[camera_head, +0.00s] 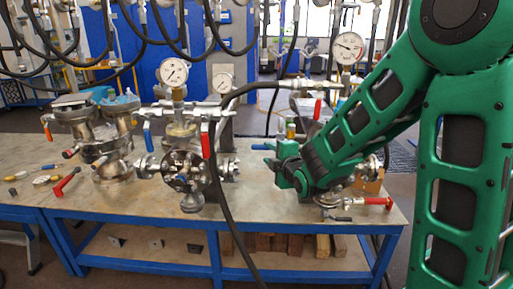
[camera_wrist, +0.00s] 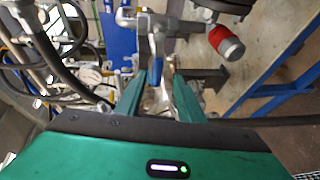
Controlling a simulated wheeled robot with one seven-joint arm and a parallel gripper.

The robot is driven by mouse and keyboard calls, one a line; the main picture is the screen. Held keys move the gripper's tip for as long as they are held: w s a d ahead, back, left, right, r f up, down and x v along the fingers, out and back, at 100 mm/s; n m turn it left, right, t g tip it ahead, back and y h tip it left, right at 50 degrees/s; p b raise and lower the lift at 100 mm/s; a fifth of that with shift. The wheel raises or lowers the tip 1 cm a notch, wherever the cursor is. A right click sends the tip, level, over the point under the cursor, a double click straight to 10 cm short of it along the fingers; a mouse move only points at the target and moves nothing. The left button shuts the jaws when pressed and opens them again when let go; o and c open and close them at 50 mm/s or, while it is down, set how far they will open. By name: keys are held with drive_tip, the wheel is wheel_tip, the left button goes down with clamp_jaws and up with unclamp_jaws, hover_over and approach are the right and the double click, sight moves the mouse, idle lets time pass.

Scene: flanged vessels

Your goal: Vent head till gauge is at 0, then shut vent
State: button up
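My gripper (camera_head: 277,168) is over the right part of the bench, beside a flanged vessel mostly hidden by my arm. In the wrist view my gripper (camera_wrist: 157,90) has its two green fingers apart. A blue valve lever (camera_wrist: 156,71) shows between or just beyond the fingertips; contact cannot be told. A blue lever (camera_head: 262,147) also shows by the fingers in the head view. A white dial gauge (camera_head: 347,48) stands above the right vessel; its needle points up-left, but the numbers are too small to read. A red lever (camera_head: 318,108) is below that gauge.
A middle vessel (camera_head: 185,165) carries another gauge (camera_head: 173,72) and blue and red levers. A left vessel (camera_head: 105,135) stands near loose tools. A black hose (camera_head: 217,170) hangs across the blue-framed bench (camera_head: 265,212).

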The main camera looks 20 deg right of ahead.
sight(258, 145)
drive_tip(key=shift+w+a+r, duration=0.1)
drive_tip(key=shift+w+a, duration=0.15)
drive_tip(key=shift+a, duration=0.05)
drive_tip(key=shift+w, duration=0.3)
drive_tip(key=x, duration=1)
drive_tip(key=shift+a+r, duration=0.1)
drive_tip(key=shift+r, duration=0.05)
drive_tip(key=shift+s, duration=0.1)
clamp_jaws()
drive_tip(key=shift+d, duration=0.2)
